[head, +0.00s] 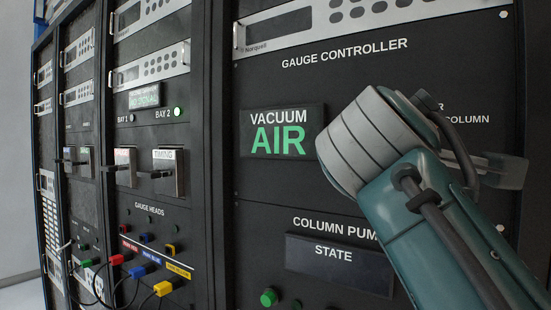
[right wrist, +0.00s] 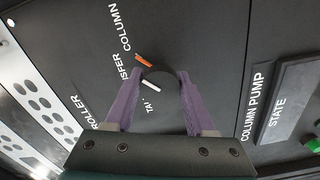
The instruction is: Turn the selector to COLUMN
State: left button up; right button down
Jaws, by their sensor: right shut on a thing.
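The selector is a round black knob (right wrist: 165,79) on the black panel in the right wrist view. The two purple fingers of my right gripper (right wrist: 160,75) are shut on it from both sides. A white line shows at the knob's left side, towards the partly hidden "TA…" label (right wrist: 152,106). An orange mark (right wrist: 145,61) lies beside the knob near the COLUMN label (right wrist: 132,28). A partly covered "…SFER" label (right wrist: 126,66) lies between. In the head view my right arm hides the knob; the COLUMN label (head: 468,119) shows. My left gripper is not in view.
Below are the COLUMN PUMP STATE panel (head: 340,265) and a green button (head: 268,297). Racks with projecting handles (head: 155,174) and coloured plugs with cables (head: 140,272) stand to the left.

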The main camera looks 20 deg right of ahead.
jog(key=shift+m, duration=0.3)
dwell(0.4)
jog(key=shift+c, duration=1.3)
grip_release()
